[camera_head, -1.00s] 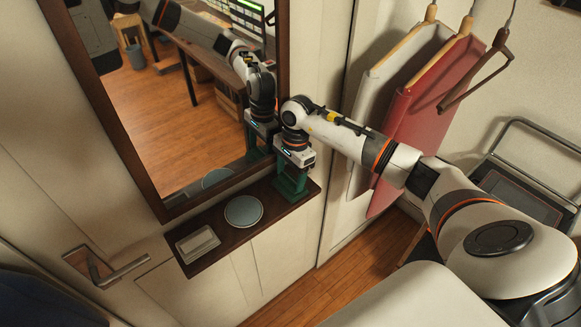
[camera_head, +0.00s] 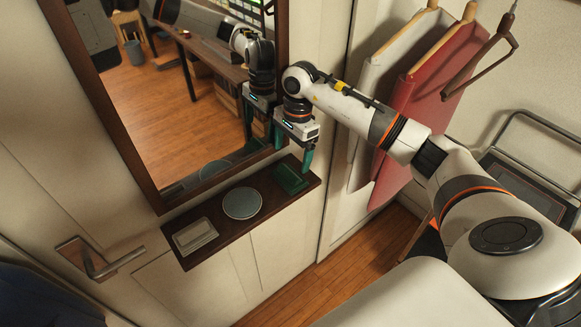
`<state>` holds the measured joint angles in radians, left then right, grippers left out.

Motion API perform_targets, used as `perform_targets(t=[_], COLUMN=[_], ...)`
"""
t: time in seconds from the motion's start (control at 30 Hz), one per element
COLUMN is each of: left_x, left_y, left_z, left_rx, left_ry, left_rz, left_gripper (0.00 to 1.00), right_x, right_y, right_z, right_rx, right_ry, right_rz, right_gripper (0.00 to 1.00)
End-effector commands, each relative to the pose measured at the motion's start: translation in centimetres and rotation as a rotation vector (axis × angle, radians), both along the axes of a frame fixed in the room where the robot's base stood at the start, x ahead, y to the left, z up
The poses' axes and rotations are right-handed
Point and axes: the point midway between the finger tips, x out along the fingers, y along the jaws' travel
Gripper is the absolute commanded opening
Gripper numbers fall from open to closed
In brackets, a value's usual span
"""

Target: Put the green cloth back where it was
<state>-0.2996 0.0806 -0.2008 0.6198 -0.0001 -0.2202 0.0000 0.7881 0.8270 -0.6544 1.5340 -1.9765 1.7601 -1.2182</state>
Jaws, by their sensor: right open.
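The green cloth (camera_head: 290,179) lies as a small folded block on the right end of the dark wooden shelf (camera_head: 216,200), under the mirror. My right gripper (camera_head: 293,152) is just above the cloth, pointing down. Its two green fingers are spread apart with nothing between them. The cloth appears clear of the fingertips. My left gripper is not in view.
A round grey dish (camera_head: 242,203) and a pale rectangular box (camera_head: 195,236) stand left of the cloth on the shelf. The mirror (camera_head: 190,100) behind reflects my arm. A door handle (camera_head: 98,262) is lower left. Red (camera_head: 425,100) and white garments hang at right.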

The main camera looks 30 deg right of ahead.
Motion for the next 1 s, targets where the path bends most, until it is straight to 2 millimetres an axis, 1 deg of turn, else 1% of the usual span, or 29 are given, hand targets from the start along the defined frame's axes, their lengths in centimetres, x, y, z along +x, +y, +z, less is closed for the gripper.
perform_targets(t=[0.03, 0.1, 0.2, 0.3, 0.4, 0.57, 1.0], left_x=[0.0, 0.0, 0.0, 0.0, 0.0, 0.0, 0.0], left_y=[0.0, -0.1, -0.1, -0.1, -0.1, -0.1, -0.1], left_z=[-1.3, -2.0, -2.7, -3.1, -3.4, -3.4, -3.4], left_rx=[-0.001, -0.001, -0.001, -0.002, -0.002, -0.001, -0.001], left_ry=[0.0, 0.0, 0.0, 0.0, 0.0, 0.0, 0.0], left_rz=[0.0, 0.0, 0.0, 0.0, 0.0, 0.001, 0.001], left_gripper=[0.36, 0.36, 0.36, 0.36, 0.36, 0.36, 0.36], right_x=[0.2, 0.1, 0.1, 0.1, 0.1, 0.1, 0.1], right_y=[-0.2, -0.4, -0.6, -0.7, -0.8, -0.9, -0.9], right_z=[0.7, 2.3, 4.2, 5.6, 6.5, 7.1, 7.1], right_rx=[0.0, -0.001, -0.001, 0.0, -0.001, 0.001, 0.0], right_ry=[-0.007, -0.007, -0.005, -0.003, -0.001, 0.0, 0.001], right_rz=[0.0, 0.0, 0.0, 0.001, 0.0, 0.0, 0.0], right_gripper=[0.89, 0.89, 0.89, 0.89, 0.89, 0.89, 0.89])
